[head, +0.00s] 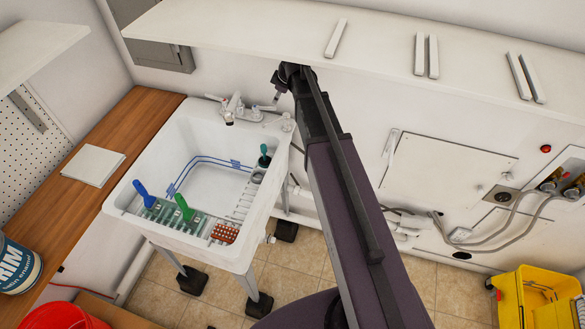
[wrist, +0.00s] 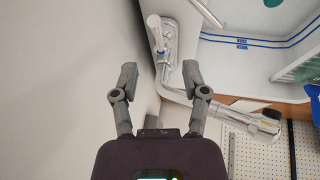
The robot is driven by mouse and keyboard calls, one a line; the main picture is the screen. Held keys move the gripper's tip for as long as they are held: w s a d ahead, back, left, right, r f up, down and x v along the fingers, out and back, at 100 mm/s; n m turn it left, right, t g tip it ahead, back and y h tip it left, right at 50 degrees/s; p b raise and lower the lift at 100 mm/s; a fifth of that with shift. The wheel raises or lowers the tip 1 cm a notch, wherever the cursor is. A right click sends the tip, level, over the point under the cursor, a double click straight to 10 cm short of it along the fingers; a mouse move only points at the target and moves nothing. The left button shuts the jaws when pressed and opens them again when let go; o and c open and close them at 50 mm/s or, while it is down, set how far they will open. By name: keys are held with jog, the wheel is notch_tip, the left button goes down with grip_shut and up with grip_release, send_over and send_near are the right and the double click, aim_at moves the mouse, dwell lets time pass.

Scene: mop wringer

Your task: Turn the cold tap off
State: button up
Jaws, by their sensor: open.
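The chrome faucet (head: 233,108) stands on the back ledge of the white utility sink (head: 150,245). Its right-hand tap handle (head: 265,108) is on the side toward my gripper (head: 278,88), which is above and slightly right of it, close to the wall. In the wrist view, my gripper (wrist: 160,74) is open, with its two fingers apart and nothing held. A chrome tap handle (wrist: 156,36) with a small blue mark lies ahead, between and beyond the fingertips; I cannot tell whether they touch. The spout (wrist: 262,122) reaches out to the right. Running water cannot be made out.
A long white shelf (head: 380,45) hangs over the sink and arm. A wooden counter (head: 110,150) adjoins the sink's left. Brushes, including a blue-handled one (head: 143,194), stand in the sink. A yellow mop bucket (head: 535,297) is at lower right.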

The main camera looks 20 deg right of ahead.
jog(key=shift+a+p+v, duration=0.4)
jog(key=shift+p+v, duration=1.25)
jog(key=shift+v, duration=0.4)
jog(key=s+a+f+m+g+h+b, duration=0.1)
jog(key=s+f+m+b, duration=0.4)
jog(key=s, duration=0.7)
jog(key=s+a+f+m+g+h+b, duration=0.1)
jog(key=s+f+m+g+b, duration=0.2)
jog(key=s+f+m+b, duration=0.3)
jog(key=shift+s+a+f+b, duration=0.2)
jog(key=shift+s+f+b, duration=1)
jog(key=shift+s, duration=2.1)
jog(key=shift+f+p, duration=0.3)
jog(key=shift+p, duration=0.15)
